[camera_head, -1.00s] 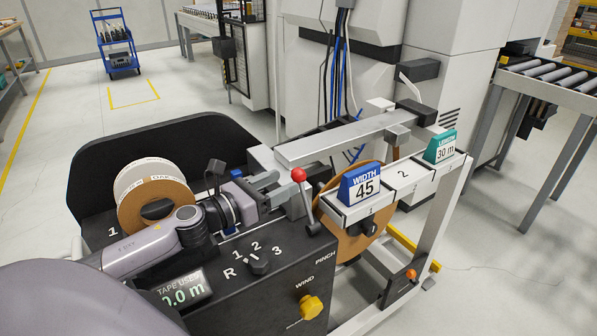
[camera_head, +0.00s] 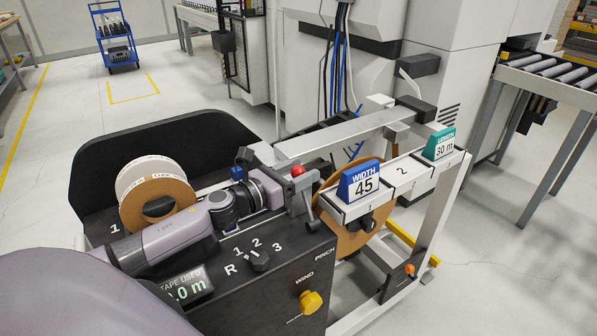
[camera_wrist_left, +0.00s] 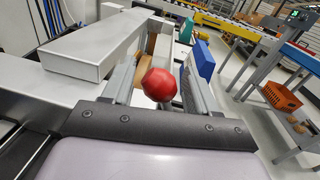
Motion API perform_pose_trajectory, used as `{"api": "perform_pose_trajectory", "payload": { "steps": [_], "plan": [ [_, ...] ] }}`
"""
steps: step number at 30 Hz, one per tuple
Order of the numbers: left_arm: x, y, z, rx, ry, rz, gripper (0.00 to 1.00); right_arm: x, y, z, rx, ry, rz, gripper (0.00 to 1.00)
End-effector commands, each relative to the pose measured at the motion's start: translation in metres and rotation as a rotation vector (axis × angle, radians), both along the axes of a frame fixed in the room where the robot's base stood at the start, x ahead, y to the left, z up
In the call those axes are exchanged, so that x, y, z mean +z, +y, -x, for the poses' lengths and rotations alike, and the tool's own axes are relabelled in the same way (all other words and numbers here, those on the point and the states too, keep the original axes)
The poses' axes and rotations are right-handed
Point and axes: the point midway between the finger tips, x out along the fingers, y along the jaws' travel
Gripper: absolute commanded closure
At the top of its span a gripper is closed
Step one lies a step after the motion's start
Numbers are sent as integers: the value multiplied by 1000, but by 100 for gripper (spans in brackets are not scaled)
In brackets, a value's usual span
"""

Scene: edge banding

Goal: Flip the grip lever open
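The grip lever is a dark lever with a red ball knob (camera_head: 298,171) on top, on the black machine (camera_head: 275,285) beside the PINCH label. It stands nearly upright, leaning slightly left. My left gripper (camera_head: 298,185) reaches in from the left at the knob and partly covers the lever. In the left wrist view the red knob (camera_wrist_left: 160,85) sits between the two grey fingers (camera_wrist_left: 160,88). The fingers are apart, with a visible gap at least on the right of the knob. The lever's stem is hidden there. My right gripper is not in view.
A tape roll (camera_head: 170,195) stands left behind my arm. A long grey bar (camera_head: 345,137) runs just behind the knob. The blue WIDTH 45 block (camera_head: 358,183) and teal LENGTH block (camera_head: 439,145) stand on a white rail at right. A yellow WIND knob (camera_head: 311,302) is in front.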

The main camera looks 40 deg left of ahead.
Motion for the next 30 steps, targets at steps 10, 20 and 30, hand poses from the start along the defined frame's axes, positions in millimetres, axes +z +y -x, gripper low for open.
{"api": "perform_pose_trajectory", "payload": {
  "steps": [10, 20, 30],
  "plan": [
    [0, 0, 0, 0, -1, -2, 100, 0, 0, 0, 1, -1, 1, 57],
    [6, -10, 5, -1, -37, -89, 100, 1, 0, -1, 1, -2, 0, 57],
    [17, -42, 18, -1, -146, -348, 100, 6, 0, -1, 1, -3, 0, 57]
  ]
}}
